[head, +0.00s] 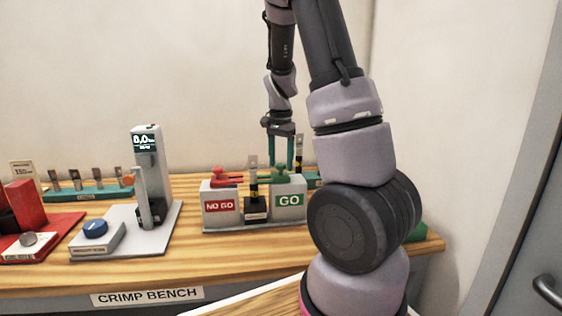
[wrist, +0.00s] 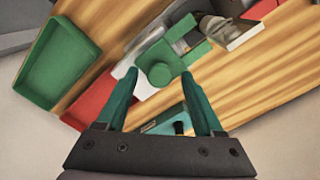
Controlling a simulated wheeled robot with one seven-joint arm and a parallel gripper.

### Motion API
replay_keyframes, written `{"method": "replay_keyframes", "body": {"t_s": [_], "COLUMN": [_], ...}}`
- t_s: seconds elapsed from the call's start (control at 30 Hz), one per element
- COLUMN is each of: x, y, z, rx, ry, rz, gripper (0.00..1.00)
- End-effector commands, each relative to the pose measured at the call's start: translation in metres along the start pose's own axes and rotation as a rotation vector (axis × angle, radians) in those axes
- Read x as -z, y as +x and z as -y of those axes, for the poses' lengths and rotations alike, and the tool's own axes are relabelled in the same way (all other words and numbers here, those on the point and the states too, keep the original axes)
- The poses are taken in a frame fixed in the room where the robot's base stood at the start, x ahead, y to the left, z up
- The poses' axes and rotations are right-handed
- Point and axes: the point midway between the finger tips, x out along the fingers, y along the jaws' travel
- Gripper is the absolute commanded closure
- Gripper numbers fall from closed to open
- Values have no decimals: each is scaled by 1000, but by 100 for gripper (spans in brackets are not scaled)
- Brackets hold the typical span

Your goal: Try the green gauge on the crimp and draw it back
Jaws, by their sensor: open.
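The green gauge (head: 281,177) rests on top of the grey GO block (head: 291,202). In the wrist view the green gauge (wrist: 160,66) shows a round knob and a forked end pointing toward the crimp post. The crimp (head: 254,180) stands upright on a small dark labelled stand between the GO and NO GO blocks. My gripper (head: 281,163) is open, pointing down over the green gauge. In the wrist view the knob appears between the fingertips of my gripper (wrist: 158,76); I cannot tell whether they touch it.
The red gauge (head: 226,177) lies on the NO GO block (head: 220,208) to the left. A gauge tower with a display (head: 146,165) stands further left. The wrist view shows a green tray (wrist: 62,62) and a red tray (wrist: 93,100). My arm hides the bench's right part.

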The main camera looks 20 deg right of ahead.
Motion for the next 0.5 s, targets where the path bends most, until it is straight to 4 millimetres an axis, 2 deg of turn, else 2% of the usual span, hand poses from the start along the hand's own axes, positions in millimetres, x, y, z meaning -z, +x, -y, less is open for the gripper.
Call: {"method": "replay_keyframes", "body": {"t_s": [0.27,0.3,0.43,0.5], "x": [0,0,0,0], "y": [1,1,1,1], "z": [0,0,0,0], "rx": [1,1,0,1], "ry": [0,1,1,1], "rz": [0,0,0,0], "gripper": [31,46,96,100]}}
